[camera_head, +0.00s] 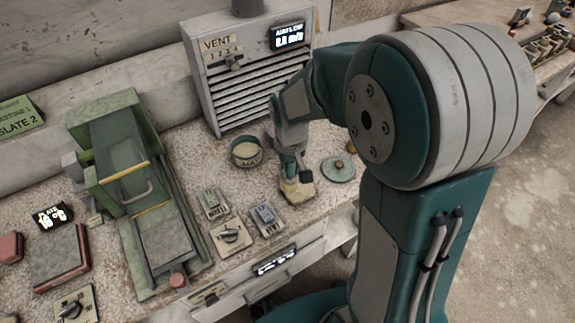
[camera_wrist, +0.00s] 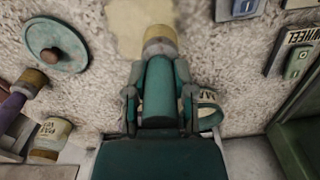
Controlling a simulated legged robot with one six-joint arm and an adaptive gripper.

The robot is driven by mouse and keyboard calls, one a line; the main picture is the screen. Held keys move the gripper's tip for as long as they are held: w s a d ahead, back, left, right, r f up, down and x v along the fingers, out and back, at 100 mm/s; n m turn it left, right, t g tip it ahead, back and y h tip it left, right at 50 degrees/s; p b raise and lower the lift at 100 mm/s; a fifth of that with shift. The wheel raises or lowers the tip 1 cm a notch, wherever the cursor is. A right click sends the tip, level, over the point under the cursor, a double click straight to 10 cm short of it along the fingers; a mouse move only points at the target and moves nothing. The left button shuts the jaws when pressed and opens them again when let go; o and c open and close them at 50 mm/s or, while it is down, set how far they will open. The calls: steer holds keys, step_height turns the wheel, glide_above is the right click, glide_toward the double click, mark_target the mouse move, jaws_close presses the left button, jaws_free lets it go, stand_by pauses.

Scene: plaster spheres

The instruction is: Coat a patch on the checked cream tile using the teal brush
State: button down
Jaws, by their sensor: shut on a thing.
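My gripper (camera_head: 291,163) is shut on the teal brush and points down at the bench, with a finger on each side of the handle. In the wrist view my gripper (camera_wrist: 158,98) grips the teal brush (camera_wrist: 160,82), whose pale bristle end points away from me. The brush's tip also shows in the head view (camera_head: 289,184). The cream tile (camera_head: 301,195) lies flat under the brush tip, partly hidden by it. In the wrist view the tile (camera_wrist: 128,18) shows beyond the bristles. I cannot tell whether the bristles touch it, and its checks are too small to see.
A teal-rimmed bowl (camera_head: 246,152) stands left of my gripper; a round teal lid (camera_head: 338,168) lies to the right. A purple-handled brush (camera_wrist: 14,103) shows in the wrist view. Switch boxes (camera_head: 265,218), a green machine (camera_head: 130,165) and a vent unit (camera_head: 245,75) surround the spot.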

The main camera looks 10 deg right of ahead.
steer(key=shift+s+d, duration=0.25)
steer(key=shift+s, duration=0.5)
steer(key=shift+f, duration=0.1)
steer(key=shift+w+a, duration=0.3)
steer(key=shift+w, duration=0.6)
steer(key=shift+w+a, duration=0.3)
steer(key=shift+w, duration=0.6)
steer(key=shift+s+d+r, duration=0.3)
steer(key=shift+s+r, duration=0.45)
steer(key=shift+s, duration=0.15)
